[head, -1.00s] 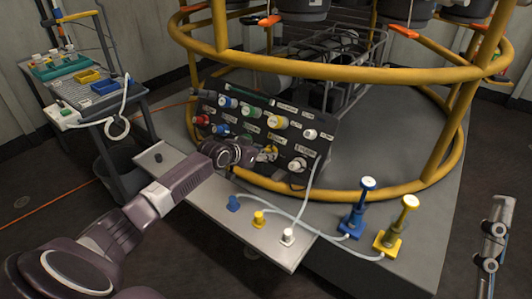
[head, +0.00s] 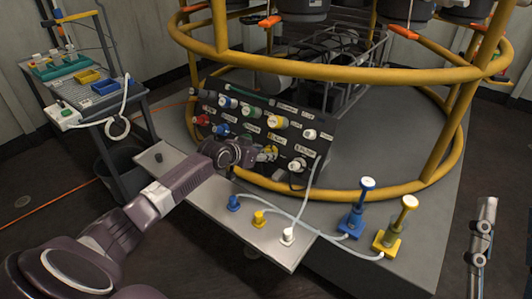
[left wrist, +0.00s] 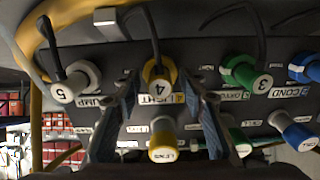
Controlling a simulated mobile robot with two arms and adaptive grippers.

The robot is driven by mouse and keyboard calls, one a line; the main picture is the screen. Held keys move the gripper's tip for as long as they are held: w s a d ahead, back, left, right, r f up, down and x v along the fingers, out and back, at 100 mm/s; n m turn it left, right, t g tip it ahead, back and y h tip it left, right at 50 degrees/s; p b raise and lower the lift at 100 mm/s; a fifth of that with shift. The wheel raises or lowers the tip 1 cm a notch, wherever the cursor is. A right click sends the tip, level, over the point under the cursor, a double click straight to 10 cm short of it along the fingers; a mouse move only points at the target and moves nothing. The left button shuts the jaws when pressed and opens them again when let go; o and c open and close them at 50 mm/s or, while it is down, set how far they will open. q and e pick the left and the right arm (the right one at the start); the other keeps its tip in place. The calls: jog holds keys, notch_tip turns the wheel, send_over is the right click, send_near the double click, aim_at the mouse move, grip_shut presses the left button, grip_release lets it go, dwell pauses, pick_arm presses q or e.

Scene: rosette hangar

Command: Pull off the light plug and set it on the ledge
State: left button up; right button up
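The light plug is a yellow plug with a white end marked 4 (left wrist: 160,82), seated in the dark panel (left wrist: 205,75) beside a LIGHT label in the left wrist view. In the head view the light plug (head: 270,153) is partly hidden by my left gripper (head: 262,155). In the left wrist view the fingers of my left gripper (left wrist: 163,92) stand apart, one on each side of the plug, with gaps visible. The ledge (head: 267,240) is the pale shelf below the panel. At the right edge, a grey jointed part, apparently of my right arm, shows; its finger state is unclear.
A white plug marked 5 (left wrist: 75,85) and a green plug marked 3 (left wrist: 245,75) flank the light plug. A yellow LENS plug (left wrist: 163,145) is close by. Blue (head: 233,203), yellow (head: 258,218) and white (head: 287,236) fittings stand on the ledge. A yellow rail (head: 320,70) arches above.

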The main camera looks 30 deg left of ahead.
pick_arm(q)
grip_shut()
dwell(0.4)
